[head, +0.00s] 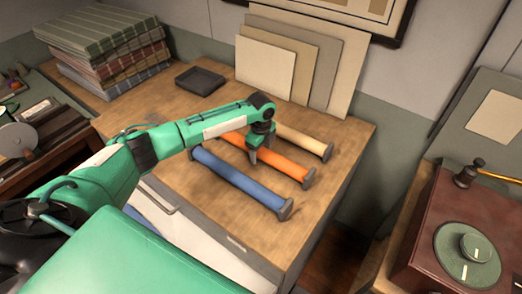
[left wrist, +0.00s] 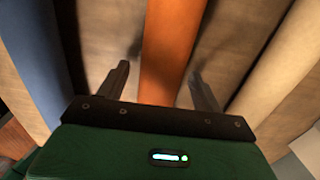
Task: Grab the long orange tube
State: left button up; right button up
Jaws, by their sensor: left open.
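The long orange tube (head: 283,164) lies on the wooden counter between a blue tube (head: 236,180) and a cream tube (head: 304,141). Its near end has a dark cap. My left gripper (head: 262,158) points down over the orange tube in the head view. In the left wrist view the orange tube (left wrist: 172,45) runs between the two open fingers (left wrist: 160,85), one on each side, with gaps to both. The blue tube (left wrist: 32,60) is at the left and the cream tube (left wrist: 280,62) at the right there. My right gripper is not in view.
A dark tray (head: 200,80) and stacked folded cloths (head: 105,45) are at the counter's back left. Flat panels (head: 290,62) lean on the wall behind. The counter (head: 335,190) is bare right of the tubes. A record player (head: 455,245) stands at the right.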

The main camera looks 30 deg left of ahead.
pick_arm(q)
jog(key=c, duration=1.1)
jog(key=shift+c, duration=0.6)
jog(key=shift+r, duration=0.15)
